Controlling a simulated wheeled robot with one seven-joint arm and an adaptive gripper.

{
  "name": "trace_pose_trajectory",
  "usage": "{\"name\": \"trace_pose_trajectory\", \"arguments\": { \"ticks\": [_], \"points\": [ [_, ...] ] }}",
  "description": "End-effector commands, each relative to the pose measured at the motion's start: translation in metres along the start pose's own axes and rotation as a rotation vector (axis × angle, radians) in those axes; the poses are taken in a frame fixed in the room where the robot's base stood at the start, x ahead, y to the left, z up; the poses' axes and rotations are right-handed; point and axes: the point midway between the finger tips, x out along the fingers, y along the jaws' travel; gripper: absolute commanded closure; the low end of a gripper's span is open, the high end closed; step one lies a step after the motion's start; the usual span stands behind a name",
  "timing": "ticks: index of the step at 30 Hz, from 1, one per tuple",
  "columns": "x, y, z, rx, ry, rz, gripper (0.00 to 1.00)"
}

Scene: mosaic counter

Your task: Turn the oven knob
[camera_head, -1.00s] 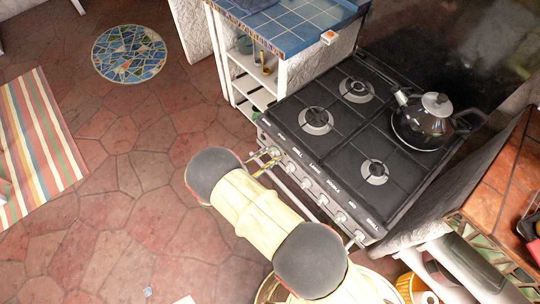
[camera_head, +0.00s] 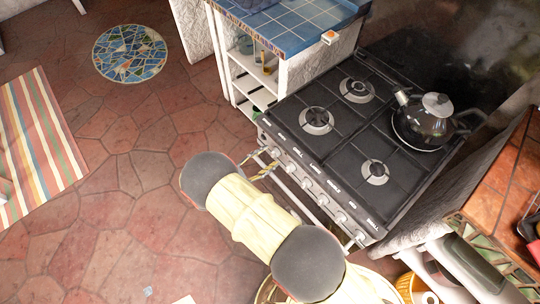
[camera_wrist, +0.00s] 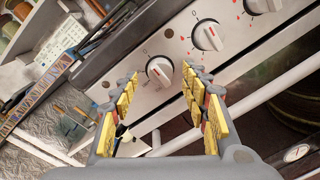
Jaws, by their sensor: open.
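The oven's front panel carries a row of round white knobs, seen along the stove's front edge in the head view. In the wrist view the nearest knob (camera_wrist: 160,71) lies ahead between my fingertips; a second knob (camera_wrist: 207,36) and a third knob (camera_wrist: 263,4) follow up and to the right. My gripper (camera_wrist: 160,76) is open, its yellow-padded fingers on either side of the nearest knob's line. I cannot tell whether they touch it. In the head view my gripper (camera_head: 260,166) is at the left end of the knob row (camera_head: 308,184), partly hidden by my arm.
The black stove top (camera_head: 335,140) bears a dark kettle (camera_head: 425,124) at its right rear. A white oven handle bar (camera_wrist: 255,104) runs below the knobs. A blue-tiled counter (camera_head: 295,27) with open shelves adjoins on the left. The red stone floor (camera_head: 120,205) is open.

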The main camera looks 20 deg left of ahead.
Motion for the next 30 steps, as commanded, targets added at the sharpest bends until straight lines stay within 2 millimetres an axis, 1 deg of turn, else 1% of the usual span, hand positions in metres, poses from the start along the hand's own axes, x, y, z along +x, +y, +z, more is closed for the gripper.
{"name": "trace_pose_trajectory", "arguments": {
  "ticks": [1, 3, 9, 12, 15, 21, 30],
  "points": [
    [-0.011, 0.001, -0.001, 0.001, 0.002, 0.002, 0.54],
    [-0.026, 0.001, -0.001, 0.0, 0.004, 0.003, 0.54],
    [-0.066, 0.0, -0.001, 0.0, 0.002, 0.002, 0.54],
    [-0.082, 0.0, -0.001, -0.001, 0.002, 0.002, 0.54],
    [-0.093, 0.0, -0.001, -0.001, 0.001, 0.002, 0.54],
    [-0.101, -0.001, 0.0, -0.001, 0.0, 0.0, 0.54],
    [-0.101, 0.0, 0.0, -0.001, 0.0, 0.0, 0.54]
  ]
}}
